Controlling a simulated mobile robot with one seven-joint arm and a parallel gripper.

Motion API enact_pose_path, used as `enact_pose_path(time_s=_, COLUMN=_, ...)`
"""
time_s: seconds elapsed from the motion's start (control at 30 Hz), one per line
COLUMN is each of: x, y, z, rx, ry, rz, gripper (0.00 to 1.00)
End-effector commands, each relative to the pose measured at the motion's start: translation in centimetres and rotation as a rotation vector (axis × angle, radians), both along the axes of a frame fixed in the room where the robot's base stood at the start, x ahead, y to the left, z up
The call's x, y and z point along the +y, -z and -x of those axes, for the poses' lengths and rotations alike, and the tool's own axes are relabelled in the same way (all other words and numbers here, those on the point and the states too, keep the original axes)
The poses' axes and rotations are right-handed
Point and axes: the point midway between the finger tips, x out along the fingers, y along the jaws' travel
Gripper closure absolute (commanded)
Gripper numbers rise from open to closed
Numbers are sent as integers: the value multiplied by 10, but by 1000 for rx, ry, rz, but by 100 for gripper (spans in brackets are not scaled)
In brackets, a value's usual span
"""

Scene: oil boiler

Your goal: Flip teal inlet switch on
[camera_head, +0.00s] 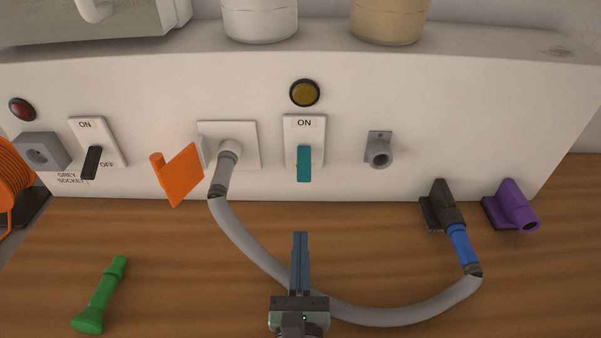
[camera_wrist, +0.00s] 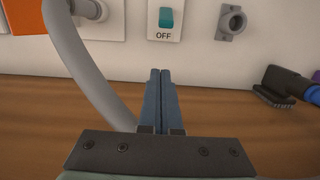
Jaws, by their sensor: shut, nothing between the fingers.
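The teal switch lever (camera_head: 304,164) sits on a white plate (camera_head: 304,126) marked ON at the top, on the front of the white panel. The lever hangs down over the lower part of the plate in the head view. The wrist view shows the teal lever (camera_wrist: 166,18) above the word OFF. My gripper (camera_head: 300,238) is shut and empty, with its fingers together. It is in front of and below the switch, apart from it. The gripper's fingertips (camera_wrist: 160,72) show below the switch plate in the wrist view.
A grey hose (camera_head: 252,252) curves from a wall outlet around my gripper to a blue connector (camera_head: 460,246). An orange flag-like piece (camera_head: 180,176) is left of the switch, a grey pipe fitting (camera_head: 379,149) right. A green object (camera_head: 101,296) lies on the wooden surface.

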Motion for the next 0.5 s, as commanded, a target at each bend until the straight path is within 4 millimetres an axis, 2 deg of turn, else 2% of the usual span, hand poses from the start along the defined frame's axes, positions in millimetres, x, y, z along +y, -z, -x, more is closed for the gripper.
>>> enact_pose_path(time_s=0.37, x=0, y=2, z=0, rx=4, ry=0, rz=15, gripper=100)
enact_pose_path(time_s=0.5, x=0, y=-1, z=-7, rx=3, ry=-1, rz=14, gripper=100)
